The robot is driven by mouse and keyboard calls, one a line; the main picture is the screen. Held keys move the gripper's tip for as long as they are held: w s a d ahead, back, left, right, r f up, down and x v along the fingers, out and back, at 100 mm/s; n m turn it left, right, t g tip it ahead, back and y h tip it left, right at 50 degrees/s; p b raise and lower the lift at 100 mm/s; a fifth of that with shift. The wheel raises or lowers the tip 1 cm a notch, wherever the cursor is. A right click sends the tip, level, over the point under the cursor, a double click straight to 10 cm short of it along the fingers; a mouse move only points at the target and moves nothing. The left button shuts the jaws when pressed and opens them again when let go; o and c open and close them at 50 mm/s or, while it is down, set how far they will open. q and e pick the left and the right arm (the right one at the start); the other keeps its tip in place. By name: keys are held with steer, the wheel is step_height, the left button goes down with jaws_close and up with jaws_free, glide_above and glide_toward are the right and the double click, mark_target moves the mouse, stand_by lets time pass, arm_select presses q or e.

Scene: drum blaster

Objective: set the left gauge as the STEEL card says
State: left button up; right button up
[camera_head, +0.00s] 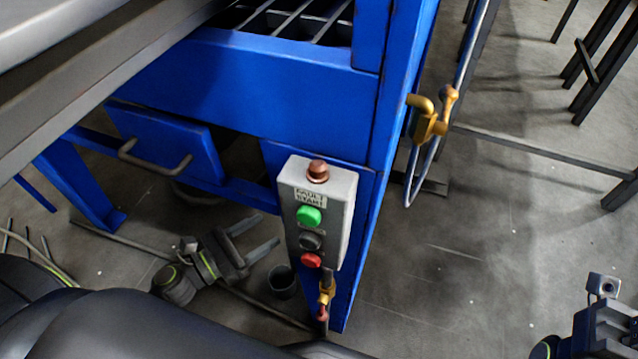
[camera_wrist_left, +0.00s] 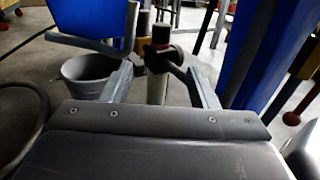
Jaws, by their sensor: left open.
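No gauge and no STEEL card can be made out in either view. My left gripper (camera_head: 265,232) is open and empty, low beside the blue cabinet, left of the grey button box. In the left wrist view its two fingers (camera_wrist_left: 158,72) are spread apart.
The grey button box (camera_head: 318,215) has green, black and red buttons and a "FAULT START" label. A blue cabinet (camera_head: 250,95) has a handled door (camera_head: 165,150). A brass valve (camera_head: 430,120) is at its right. A bucket (camera_head: 283,281) stands near my left gripper.

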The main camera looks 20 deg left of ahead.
arm_select(q)
steer(key=b+x, duration=0.1)
steer(key=x, duration=1.6)
steer(key=shift+s+d, duration=0.1)
steer(key=shift+c, duration=0.3)
steer(key=c, duration=0.9)
steer(key=shift+h, duration=0.3)
